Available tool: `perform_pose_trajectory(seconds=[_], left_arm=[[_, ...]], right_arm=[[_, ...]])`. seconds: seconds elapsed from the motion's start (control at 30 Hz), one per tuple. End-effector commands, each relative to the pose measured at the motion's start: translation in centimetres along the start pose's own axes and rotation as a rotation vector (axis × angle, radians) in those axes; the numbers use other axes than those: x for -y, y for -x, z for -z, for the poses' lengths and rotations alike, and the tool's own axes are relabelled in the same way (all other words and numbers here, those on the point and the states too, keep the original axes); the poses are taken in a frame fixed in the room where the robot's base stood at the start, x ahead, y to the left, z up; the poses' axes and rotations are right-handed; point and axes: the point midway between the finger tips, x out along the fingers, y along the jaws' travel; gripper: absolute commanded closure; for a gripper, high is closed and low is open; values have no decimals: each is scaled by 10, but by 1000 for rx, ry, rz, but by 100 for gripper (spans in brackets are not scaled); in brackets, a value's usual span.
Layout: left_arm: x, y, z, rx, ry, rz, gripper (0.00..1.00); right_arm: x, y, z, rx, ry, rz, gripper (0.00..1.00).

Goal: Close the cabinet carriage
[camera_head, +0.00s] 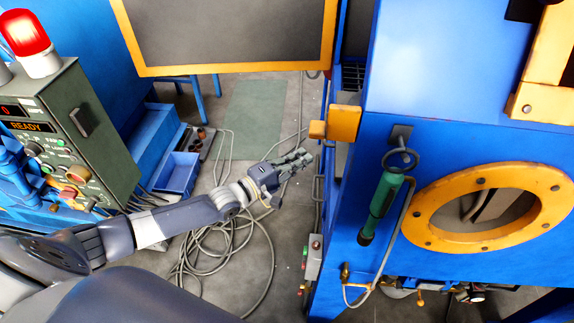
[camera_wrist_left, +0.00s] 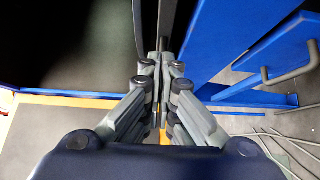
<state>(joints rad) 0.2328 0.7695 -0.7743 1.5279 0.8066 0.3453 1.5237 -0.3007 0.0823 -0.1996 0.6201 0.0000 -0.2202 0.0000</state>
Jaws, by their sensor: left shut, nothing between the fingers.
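The blue cabinet (camera_head: 390,85) fills the right side of the head view. An orange-framed dark panel (camera_head: 230,30), which looks like the carriage, stands out to the left of the cabinet at the top of the view. My left gripper (camera_head: 300,158) is shut and empty, pointing right toward the cabinet's left side, nearer to me than the panel. In the left wrist view its fingertips (camera_wrist_left: 161,66) are together, with a narrow dark upright part just beyond them. I cannot tell whether they touch it. My right gripper is not in view.
An orange block (camera_head: 344,123) juts from the cabinet's edge near my gripper. A green-handled tool (camera_head: 381,205) hangs beside a round orange-rimmed window (camera_head: 430,215). A control box (camera_head: 75,130) with a red lamp (camera_head: 25,35) stands at left. Cables (camera_head: 205,250) lie on the floor.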

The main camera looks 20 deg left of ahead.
Motion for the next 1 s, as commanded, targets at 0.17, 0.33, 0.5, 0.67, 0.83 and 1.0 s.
perform_pose_trajectory(seconds=[0.17,0.33,0.5,0.67,0.83,1.0], left_arm=[[-3,-28,-10,2,3,-2,100],[-2,-40,-23,0,2,0,100],[0,-46,-28,0,0,1,100],[0,-46,-29,0,-1,1,100],[0,-46,-29,0,-1,0,100],[1,-59,-42,1,4,-4,100]], right_arm=[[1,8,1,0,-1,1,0],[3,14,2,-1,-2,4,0],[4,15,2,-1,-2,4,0],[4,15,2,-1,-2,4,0],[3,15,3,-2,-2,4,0],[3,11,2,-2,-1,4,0]])
